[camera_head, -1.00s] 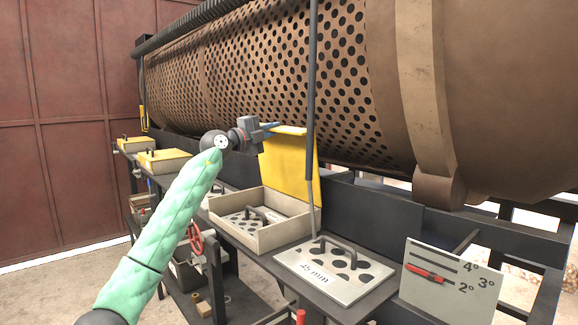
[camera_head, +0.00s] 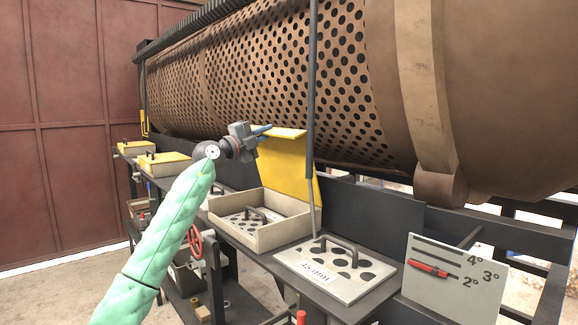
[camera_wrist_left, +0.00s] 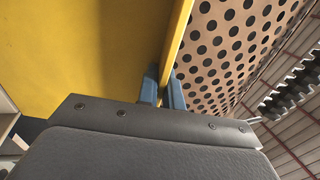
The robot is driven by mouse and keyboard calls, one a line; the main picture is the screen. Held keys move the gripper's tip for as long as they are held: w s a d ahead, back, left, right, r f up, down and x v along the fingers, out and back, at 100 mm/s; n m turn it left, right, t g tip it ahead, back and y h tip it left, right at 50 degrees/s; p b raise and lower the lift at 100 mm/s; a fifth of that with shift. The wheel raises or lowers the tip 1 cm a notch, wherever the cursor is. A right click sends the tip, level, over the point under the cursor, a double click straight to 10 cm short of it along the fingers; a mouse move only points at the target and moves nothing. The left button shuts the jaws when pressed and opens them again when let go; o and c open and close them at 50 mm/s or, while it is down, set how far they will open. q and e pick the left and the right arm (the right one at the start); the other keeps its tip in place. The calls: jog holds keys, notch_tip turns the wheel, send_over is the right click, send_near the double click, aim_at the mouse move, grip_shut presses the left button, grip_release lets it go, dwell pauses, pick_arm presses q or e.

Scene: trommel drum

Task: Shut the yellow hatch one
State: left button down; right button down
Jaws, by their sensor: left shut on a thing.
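The yellow hatch (camera_head: 287,168) stands raised and open at the back of a box frame (camera_head: 262,236), tilted a little toward the drum. My left gripper (camera_head: 262,131) is at the hatch's upper left edge in the head view. In the left wrist view, the blue fingers (camera_wrist_left: 162,90) are shut on the edge of the yellow hatch panel (camera_wrist_left: 85,55). Inside the open box lies a perforated plate with a dark handle (camera_head: 257,213). My right gripper is not in view.
The perforated drum (camera_head: 270,75) runs close behind the hatch, and a dark vertical post (camera_head: 311,90) stands just right of it. Two shut yellow hatches (camera_head: 163,160) sit farther left. A handled plate marked in mm (camera_head: 335,267) and an angle scale (camera_head: 450,280) are at the right.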

pick_arm(q)
jog(key=shift+s+a+f+b, duration=0.15)
jog(key=shift+a+f+b, duration=0.2)
jog(key=shift+f, duration=0.1)
jog(key=shift+s+r, duration=0.1)
jog(key=shift+a+f+b, duration=0.15)
jog(key=shift+f+b, duration=0.05)
jog(key=shift+b, duration=0.15)
jog(key=s+a+b, duration=0.1)
jog(key=b, duration=0.1)
jog(key=a+f+t+h+b, duration=0.1)
jog(key=shift+s+a+f+h+b, duration=0.2)
jog(key=shift+s+h+b, duration=0.1)
jog(key=shift+s+b, duration=0.1)
dwell(0.3)
